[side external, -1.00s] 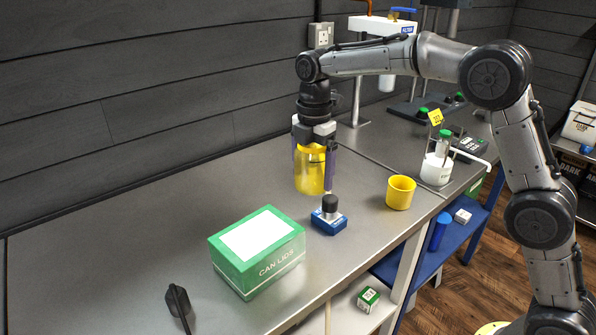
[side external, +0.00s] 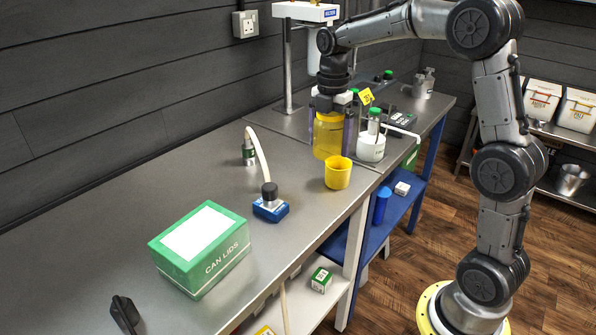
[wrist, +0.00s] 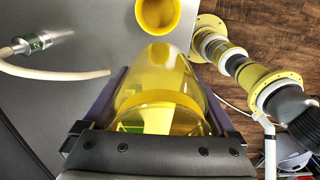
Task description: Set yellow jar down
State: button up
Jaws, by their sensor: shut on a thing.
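The yellow jar (side external: 326,138) is see-through and upright in the side view. My gripper (side external: 333,148) is shut on it, with a purple finger on either side. The jar also fills the lower middle of the wrist view (wrist: 160,88), between the fingers. The yellow cup (side external: 338,175) stands on the bench and overlaps the jar's lower edge in the side view. I cannot tell whether the jar's base touches the bench (side external: 215,165). The cup shows just past the jar in the wrist view (wrist: 157,14).
A blue block with a black knob (side external: 270,208) and a green CAN LIDS box (side external: 200,250) stand left of the cup. A pale hose (side external: 260,155) runs from a fitting (side external: 248,152). A white pot (side external: 371,148) stands right of the jar. The bench's left side has free room.

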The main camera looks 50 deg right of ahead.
jog(key=shift+d+r, duration=0.1)
jog(key=shift+d, duration=0.4)
jog(key=w+d+f, duration=0.1)
jog(key=w+f, duration=0.2)
jog(key=w, duration=0.1)
jog(key=w+d+f, duration=0.1)
jog(key=w+f, duration=0.2)
jog(key=w, duration=0.1)
jog(key=w+d+f, duration=0.2)
jog(key=w+f, duration=0.1)
jog(key=w, duration=0.2)
jog(key=shift+f, duration=0.25)
jog(key=shift+w+f, duration=0.1)
jog(key=shift+f, duration=1.6)
jog(key=shift+f, duration=0.15)
jog(key=o, duration=1.2)
jog(key=shift+o, duration=0.2)
